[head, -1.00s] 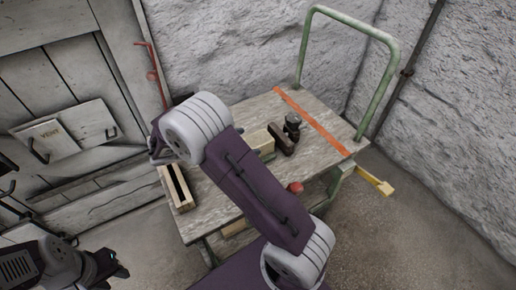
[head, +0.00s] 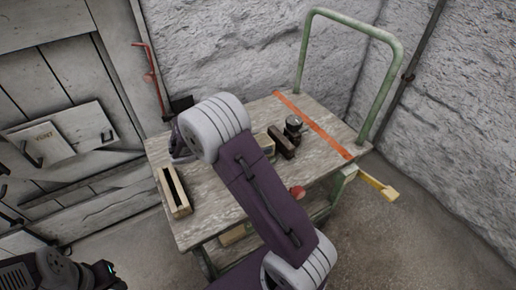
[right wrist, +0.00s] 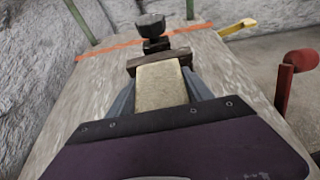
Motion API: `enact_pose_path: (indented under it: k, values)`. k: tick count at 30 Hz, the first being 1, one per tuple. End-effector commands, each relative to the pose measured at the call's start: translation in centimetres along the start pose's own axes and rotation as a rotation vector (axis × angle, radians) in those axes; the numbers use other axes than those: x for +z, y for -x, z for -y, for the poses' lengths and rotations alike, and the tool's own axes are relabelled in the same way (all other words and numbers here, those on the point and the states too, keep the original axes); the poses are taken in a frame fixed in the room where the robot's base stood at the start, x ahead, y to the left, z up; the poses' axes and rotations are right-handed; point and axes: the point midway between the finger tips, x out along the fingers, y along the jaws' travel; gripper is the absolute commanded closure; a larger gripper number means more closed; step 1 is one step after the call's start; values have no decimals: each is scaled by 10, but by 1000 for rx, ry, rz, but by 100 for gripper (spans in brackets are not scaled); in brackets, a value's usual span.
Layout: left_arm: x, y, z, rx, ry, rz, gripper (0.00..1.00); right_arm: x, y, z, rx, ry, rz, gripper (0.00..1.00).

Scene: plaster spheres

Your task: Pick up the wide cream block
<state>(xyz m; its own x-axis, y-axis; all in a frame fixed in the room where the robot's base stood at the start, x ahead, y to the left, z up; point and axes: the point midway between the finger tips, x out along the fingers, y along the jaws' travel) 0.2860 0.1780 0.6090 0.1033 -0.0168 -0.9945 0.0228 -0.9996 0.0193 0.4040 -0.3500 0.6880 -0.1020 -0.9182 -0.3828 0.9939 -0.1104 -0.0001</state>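The wide cream block (head: 264,142) lies on the trolley's worn top, its end against a dark brown block (head: 281,143). My right arm hides part of it in the head view. In the right wrist view the cream block (right wrist: 161,86) runs away from the camera, between the two grey fingers of my right gripper (right wrist: 160,78). The fingers flank its long sides with no clear gap, but whether they press on it I cannot tell. My left gripper (head: 106,274) is at the lower left, away from the trolley, its fingers too unclear to read.
A slotted wooden box (head: 174,192) lies at the trolley's left edge. An orange stripe (head: 312,122) crosses the trolley top (head: 210,205), and a green handle (head: 349,22) rises behind. Rough walls stand close.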

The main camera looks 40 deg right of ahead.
Motion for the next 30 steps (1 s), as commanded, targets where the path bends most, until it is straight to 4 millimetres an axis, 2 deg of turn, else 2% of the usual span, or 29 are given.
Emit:
enact_pose_path:
  k: [9, 11, 18, 21, 25, 30]
  values:
    - [0, 3, 0, 0, 0, 0, 64, 5, 2, 0, 0, -2, 2, 100]
    - [-1, 8, 0, 0, 0, 0, 64, 13, 5, 0, 1, -3, 1, 100]
    - [-4, 38, -1, 0, 0, 0, 64, 64, 27, 0, 1, -5, 1, 100]
    - [-5, 46, -1, 0, 0, 0, 64, 80, 33, 0, 0, -3, 2, 100]
    - [-5, 50, -1, 0, 0, 0, 64, 92, 38, -1, 1, -2, 2, 100]
    - [-5, 50, -1, 0, 0, 0, 64, 94, 39, 0, 0, -1, 2, 100]
